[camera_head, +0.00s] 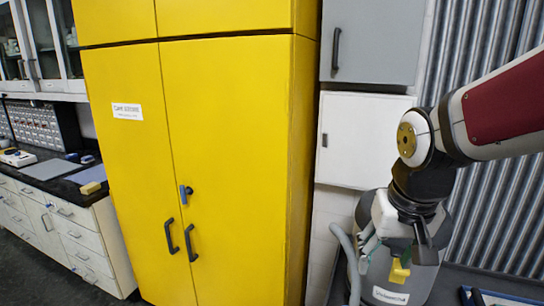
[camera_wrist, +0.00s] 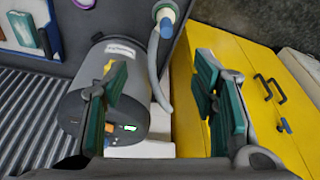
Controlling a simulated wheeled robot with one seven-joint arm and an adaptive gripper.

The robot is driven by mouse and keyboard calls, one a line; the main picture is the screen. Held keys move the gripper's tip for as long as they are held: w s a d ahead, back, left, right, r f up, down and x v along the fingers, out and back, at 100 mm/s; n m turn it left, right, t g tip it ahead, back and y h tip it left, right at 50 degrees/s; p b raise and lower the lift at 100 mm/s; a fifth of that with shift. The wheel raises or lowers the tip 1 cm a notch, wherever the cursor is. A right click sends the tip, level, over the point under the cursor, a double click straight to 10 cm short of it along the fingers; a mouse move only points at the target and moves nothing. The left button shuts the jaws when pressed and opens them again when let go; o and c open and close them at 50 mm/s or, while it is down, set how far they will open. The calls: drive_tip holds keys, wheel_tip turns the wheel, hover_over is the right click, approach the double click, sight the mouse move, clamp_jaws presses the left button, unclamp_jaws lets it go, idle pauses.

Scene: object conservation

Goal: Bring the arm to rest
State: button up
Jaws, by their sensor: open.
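My gripper (camera_head: 412,245) hangs at the right side of the head view, pointing down, with my arm reaching in from the right edge. In the wrist view my gripper (camera_wrist: 165,90) shows two green-padded fingers spread wide apart, with nothing held between them. The grey cylindrical tank (camera_head: 395,285) stands behind the gripper in the head view. In the wrist view the tank (camera_wrist: 75,110) lies partly behind the left finger. I cannot tell whether the gripper touches it.
A tall yellow cabinet (camera_head: 230,130) with closed doors stands left of the gripper; it also shows in the wrist view (camera_wrist: 245,75). A grey hose (camera_head: 349,262) runs beside the tank. A counter with drawers (camera_head: 75,235) is at the far left. Corrugated metal (camera_head: 500,215) is behind my arm.

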drive_tip(key=s+r+n+t, duration=0.1)
drive_tip(key=s+r, duration=0.3)
drive_tip(key=s, duration=0.8)
drive_tip(key=shift+a+r+t, duration=0.15)
drive_tip(key=shift+r+t, duration=0.2)
drive_tip(key=shift+t, duration=0.35)
